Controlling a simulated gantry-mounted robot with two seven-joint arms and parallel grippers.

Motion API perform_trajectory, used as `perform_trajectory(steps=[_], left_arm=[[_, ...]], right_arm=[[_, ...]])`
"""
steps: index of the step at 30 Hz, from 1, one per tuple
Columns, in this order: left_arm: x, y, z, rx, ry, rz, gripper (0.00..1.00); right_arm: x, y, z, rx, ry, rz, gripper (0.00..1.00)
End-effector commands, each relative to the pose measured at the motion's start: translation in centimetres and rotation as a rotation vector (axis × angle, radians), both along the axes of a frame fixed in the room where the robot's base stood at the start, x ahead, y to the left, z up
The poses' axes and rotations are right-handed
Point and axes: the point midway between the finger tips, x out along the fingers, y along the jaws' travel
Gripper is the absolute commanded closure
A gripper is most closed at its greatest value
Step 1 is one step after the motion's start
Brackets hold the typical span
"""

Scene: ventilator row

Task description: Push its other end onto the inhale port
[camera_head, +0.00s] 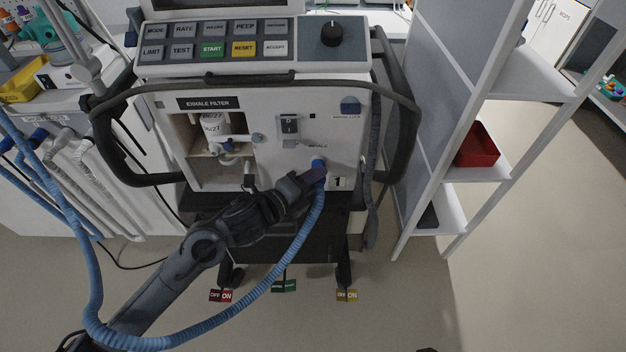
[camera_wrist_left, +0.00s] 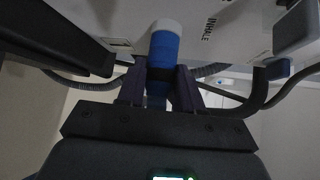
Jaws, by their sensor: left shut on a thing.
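The ventilator (camera_head: 270,130) has a white front with a label reading INHALE near its lower right. My left gripper (camera_head: 313,177) is at that lower right area, shut on the blue hose end (camera_head: 319,165). In the left wrist view the left gripper (camera_wrist_left: 161,85) has its fingers on both sides of the blue hose end (camera_wrist_left: 166,50), whose far end meets a whitish ring at the machine's front. The inhale port itself is covered by the hose end, and I cannot tell how far on it sits. The blue hose (camera_head: 290,255) hangs down and loops left.
A dark bumper rail (camera_head: 103,130) surrounds the ventilator's front. The open exhale filter bay (camera_head: 215,150) is left of the gripper. White shelves with a red bin (camera_head: 477,145) stand at right. Several grey hoses (camera_head: 85,165) hang at left. The floor in front is clear.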

Motion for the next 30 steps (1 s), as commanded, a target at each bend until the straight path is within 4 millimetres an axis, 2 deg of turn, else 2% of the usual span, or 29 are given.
perform_trajectory(steps=[5, 6, 12, 23, 30], left_arm=[[0.2, 0.2, -0.2, 0.002, 0.003, 0.006, 1.0], [0.2, 0.2, -0.2, 0.001, 0.004, 0.006, 0.63], [0.1, 0.2, -0.2, 0.001, 0.003, 0.005, 0.35], [-0.2, 0.4, -0.1, 0.002, 0.003, 0.003, 0.35], [-2.4, 2.3, 0.6, 0.004, 0.002, 0.003, 0.35]], right_arm=[[0.0, 0.0, 0.0, 0.0, 0.0, 0.0, 0.57], [0.0, 0.0, 0.0, 0.0, 0.0, 0.0, 0.57], [0.0, 0.0, 0.0, 0.0, 0.0, 0.0, 0.57], [0.0, 0.0, 0.1, 0.0, 0.0, 0.0, 0.57], [0.0, 0.0, 0.7, 0.0, 0.0, 0.0, 0.57]])
